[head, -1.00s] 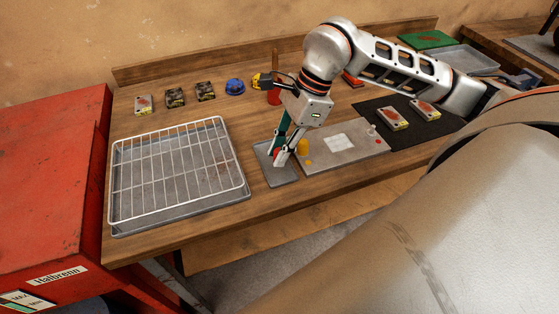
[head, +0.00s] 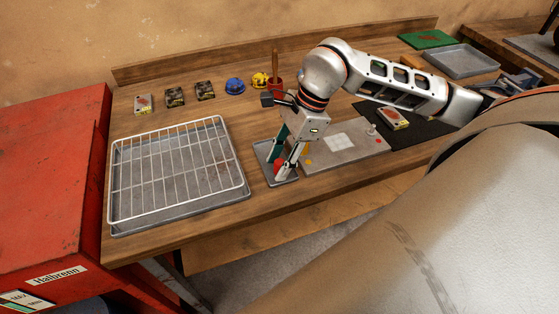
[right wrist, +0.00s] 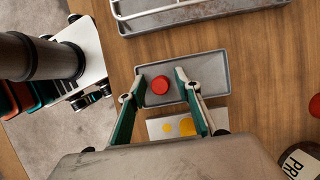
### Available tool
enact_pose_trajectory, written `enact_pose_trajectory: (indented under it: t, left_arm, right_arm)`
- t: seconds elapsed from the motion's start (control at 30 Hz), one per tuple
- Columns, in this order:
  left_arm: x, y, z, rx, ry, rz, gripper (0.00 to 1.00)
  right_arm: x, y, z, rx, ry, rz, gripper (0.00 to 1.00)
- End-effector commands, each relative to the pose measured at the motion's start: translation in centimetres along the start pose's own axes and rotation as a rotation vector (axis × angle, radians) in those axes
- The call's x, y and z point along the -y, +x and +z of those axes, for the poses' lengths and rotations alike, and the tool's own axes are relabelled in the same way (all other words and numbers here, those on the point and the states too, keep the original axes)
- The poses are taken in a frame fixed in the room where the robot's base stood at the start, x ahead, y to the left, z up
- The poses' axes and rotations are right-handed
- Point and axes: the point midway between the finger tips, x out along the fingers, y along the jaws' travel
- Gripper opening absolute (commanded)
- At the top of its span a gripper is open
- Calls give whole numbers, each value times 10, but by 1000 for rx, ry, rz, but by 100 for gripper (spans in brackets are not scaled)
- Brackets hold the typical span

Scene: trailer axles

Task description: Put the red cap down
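The red cap (right wrist: 160,84) lies on a small grey tray (right wrist: 210,65) in the right wrist view. The small tray (head: 262,148) and the cap (head: 280,167) also show in the head view, the cap partly hidden by my fingers. My right gripper (right wrist: 159,74) is open, with one finger on each side of the cap and a visible gap on both sides. In the head view the right gripper (head: 277,168) reaches down low over the small tray. My left gripper is not in view.
A wire rack on a large metal tray (head: 228,196) stands to the left. A grey plate (head: 357,151) with coloured spots lies right of the small tray.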

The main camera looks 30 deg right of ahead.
Motion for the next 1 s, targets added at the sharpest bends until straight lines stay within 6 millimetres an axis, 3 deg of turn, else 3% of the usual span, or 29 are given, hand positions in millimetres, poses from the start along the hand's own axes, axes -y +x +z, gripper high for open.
enact_pose_trajectory:
  t: [0.27, 0.7, 1.0]
  left_arm:
    - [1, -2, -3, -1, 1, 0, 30]
    - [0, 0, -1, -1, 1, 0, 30]
    - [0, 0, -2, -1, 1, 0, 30]
  right_arm:
    - [1, -8, 2, 0, 0, -3, 33]
    - [1, -92, 1, -1, 1, -6, 33]
    - [0, -122, 1, 0, 0, -1, 33]
